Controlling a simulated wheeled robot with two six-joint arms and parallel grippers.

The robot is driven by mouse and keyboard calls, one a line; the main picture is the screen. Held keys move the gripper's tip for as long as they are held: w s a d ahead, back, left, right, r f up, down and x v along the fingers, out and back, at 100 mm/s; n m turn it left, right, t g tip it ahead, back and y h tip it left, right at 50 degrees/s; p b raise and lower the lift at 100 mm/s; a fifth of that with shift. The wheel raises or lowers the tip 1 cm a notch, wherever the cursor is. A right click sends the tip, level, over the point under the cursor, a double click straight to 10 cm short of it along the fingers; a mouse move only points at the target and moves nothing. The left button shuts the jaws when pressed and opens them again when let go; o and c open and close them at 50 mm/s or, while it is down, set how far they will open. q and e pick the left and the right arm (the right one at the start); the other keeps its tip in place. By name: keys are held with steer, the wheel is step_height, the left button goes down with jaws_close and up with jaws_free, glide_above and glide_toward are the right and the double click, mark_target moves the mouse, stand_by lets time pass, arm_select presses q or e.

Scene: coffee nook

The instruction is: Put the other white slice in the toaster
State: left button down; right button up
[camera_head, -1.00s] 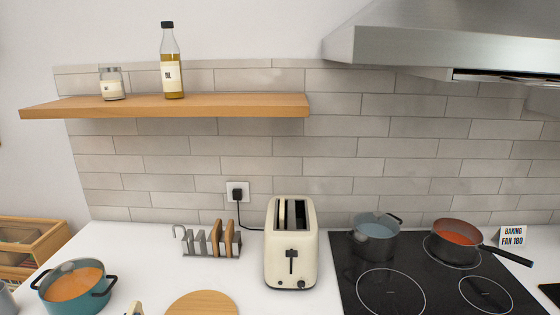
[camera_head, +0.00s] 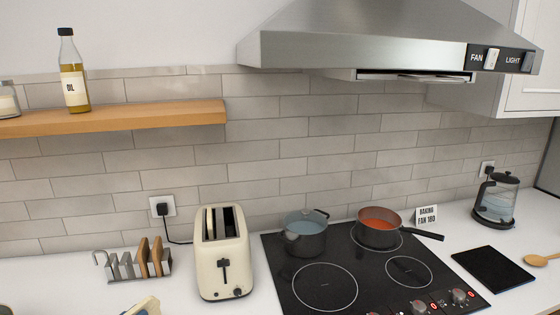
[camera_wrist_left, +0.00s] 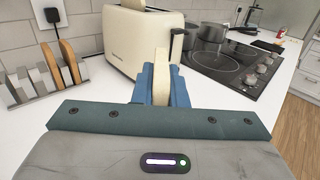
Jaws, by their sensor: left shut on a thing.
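The cream toaster (camera_head: 224,268) stands on the white counter, left of the hob, with its two long slots facing up. It also shows in the left wrist view (camera_wrist_left: 142,40), just beyond my fingers. My left gripper (camera_wrist_left: 163,88) is shut on a white slice (camera_wrist_left: 160,68), held upright and seen edge-on between the blue fingers. The slice also shows at the bottom edge of the head view (camera_head: 148,304), in front of and left of the toaster, apart from it. My right gripper is not in view.
A grey toast rack (camera_head: 126,268) with brown slices (camera_head: 156,256) stands left of the toaster. The black hob (camera_head: 325,285) is to its right, with a grey pot (camera_head: 305,240) and a red pan (camera_head: 379,229). A plug (camera_head: 162,209) and cord are behind the toaster.

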arm_select(q)
steer(key=shift+w+d+m+h, duration=0.1)
steer(key=shift+d+m+h, duration=0.15)
steer(key=shift+m+h, duration=0.05)
